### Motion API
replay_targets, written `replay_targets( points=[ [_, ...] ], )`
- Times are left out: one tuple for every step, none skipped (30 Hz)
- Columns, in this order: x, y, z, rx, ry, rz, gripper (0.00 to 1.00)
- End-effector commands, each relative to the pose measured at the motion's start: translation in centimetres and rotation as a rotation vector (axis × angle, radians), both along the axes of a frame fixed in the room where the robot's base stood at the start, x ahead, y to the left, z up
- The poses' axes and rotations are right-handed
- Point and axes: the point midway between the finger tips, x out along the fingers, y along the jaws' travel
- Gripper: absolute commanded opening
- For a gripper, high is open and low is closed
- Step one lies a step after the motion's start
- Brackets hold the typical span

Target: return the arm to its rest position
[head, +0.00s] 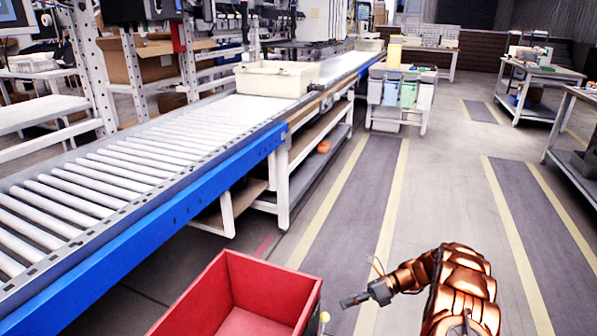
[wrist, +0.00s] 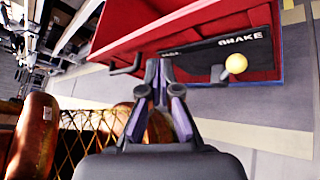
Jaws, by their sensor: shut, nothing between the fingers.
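My gripper (head: 352,300) is at the end of my copper-coloured arm, in the lower right of the head view. It is just right of a red open-topped bin and points left toward it. In the wrist view the fingertips (wrist: 160,68) are together, with nothing held between them. The arm is bent, and its lower part runs out of the bottom of the head view.
The red bin (head: 275,283) is close by my gripper; a yellow ball knob (wrist: 236,63) shows on its side in the wrist view. A roller conveyor (head: 130,165) with a cream tote (head: 272,80) runs along the left. The floor right of the conveyor is mostly clear.

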Motion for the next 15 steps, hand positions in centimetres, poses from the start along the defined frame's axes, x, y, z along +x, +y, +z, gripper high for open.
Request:
replay_targets(
  points=[
    [-0.2,0.6,2.3,-0.002,-0.029,0.024,0.0],
    [-0.4,0.9,3.2,-0.006,-0.049,0.04,0.0],
    [-0.5,1.3,4.5,-0.011,-0.075,0.06,0.0],
    [-0.7,1.6,5.4,-0.013,-0.094,0.074,0.0],
    [-1.0,1.8,6.2,-0.016,-0.111,0.091,0.0],
    [-1.3,2.2,7.5,-0.018,-0.136,0.112,0.0],
    [-1.6,2.5,8.4,-0.02,-0.153,0.128,0.0],
    [-1.9,2.7,9.2,-0.023,-0.17,0.144,0.0],
    [-2.2,3.0,10.4,-0.027,-0.196,0.165,0.0],
    [-2.5,3.3,11.4,-0.03,-0.215,0.181,0.0],
    [-2.8,3.5,12.2,-0.032,-0.234,0.198,0.0],
    [-3.3,3.8,13.3,-0.036,-0.255,0.22,0.0],
    [-3.7,4.1,14.1,-0.039,-0.273,0.237,0.0],
    [-4.0,4.3,15.0,-0.043,-0.292,0.254,0.0],
    [-4.4,4.5,16.1,-0.049,-0.318,0.277,0.0]
  ],
)
